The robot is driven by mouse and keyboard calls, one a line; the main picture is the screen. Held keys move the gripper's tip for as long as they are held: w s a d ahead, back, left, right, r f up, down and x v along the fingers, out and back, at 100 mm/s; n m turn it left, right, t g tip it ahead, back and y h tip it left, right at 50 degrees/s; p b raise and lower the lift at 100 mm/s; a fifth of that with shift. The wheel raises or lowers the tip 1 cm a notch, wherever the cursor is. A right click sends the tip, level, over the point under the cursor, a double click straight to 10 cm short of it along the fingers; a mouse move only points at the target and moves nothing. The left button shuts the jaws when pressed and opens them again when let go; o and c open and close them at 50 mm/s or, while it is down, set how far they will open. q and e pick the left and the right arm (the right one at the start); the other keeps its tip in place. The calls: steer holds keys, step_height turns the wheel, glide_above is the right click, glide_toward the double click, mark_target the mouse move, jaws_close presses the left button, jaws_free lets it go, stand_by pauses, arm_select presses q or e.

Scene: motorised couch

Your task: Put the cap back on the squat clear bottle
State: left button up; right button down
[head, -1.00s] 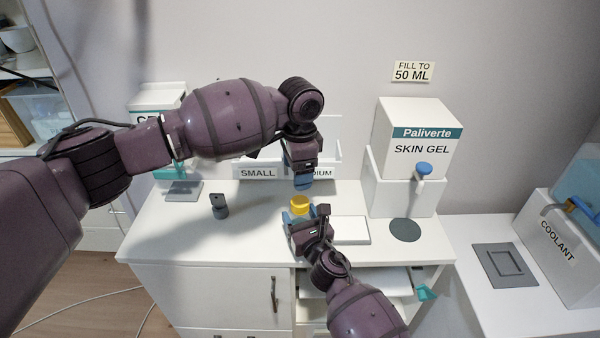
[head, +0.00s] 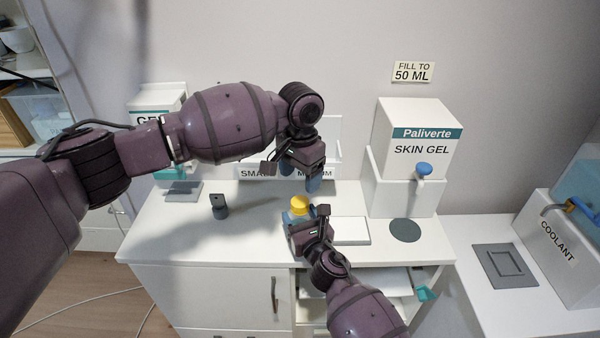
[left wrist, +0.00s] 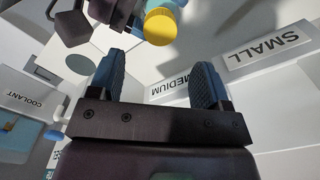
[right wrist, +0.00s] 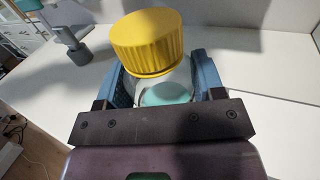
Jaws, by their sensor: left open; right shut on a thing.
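The yellow cap (head: 299,204) sits on top of the squat clear bottle (right wrist: 172,88); it also shows in the left wrist view (left wrist: 160,27). I cannot tell whether it is screwed tight. My right gripper (head: 302,218) is shut on the bottle, its blue fingers on either side of the body, holding it upright over the counter. The gripper hides most of the bottle in the head view. Something pale teal shows at the bottle in the right wrist view. My left gripper (head: 299,184) is open and empty, fingers pointing down, just above and behind the cap, apart from it.
Bins labelled SMALL (head: 258,171) and MEDIUM stand behind, close to my left gripper. The skin gel dispenser (head: 412,150) stands right, with a grey disc (head: 404,230) below. A white pad (head: 351,231) lies beside my right gripper. A small grey stand (head: 219,207) is left.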

mark_target(300, 201)
arm_select(q)
steer(key=shift+f, duration=3.85)
steer(key=c, duration=1)
steer(key=o, duration=1.1)
step_height(300, 201, up, 12)
steer(key=shift+r, duration=0.1)
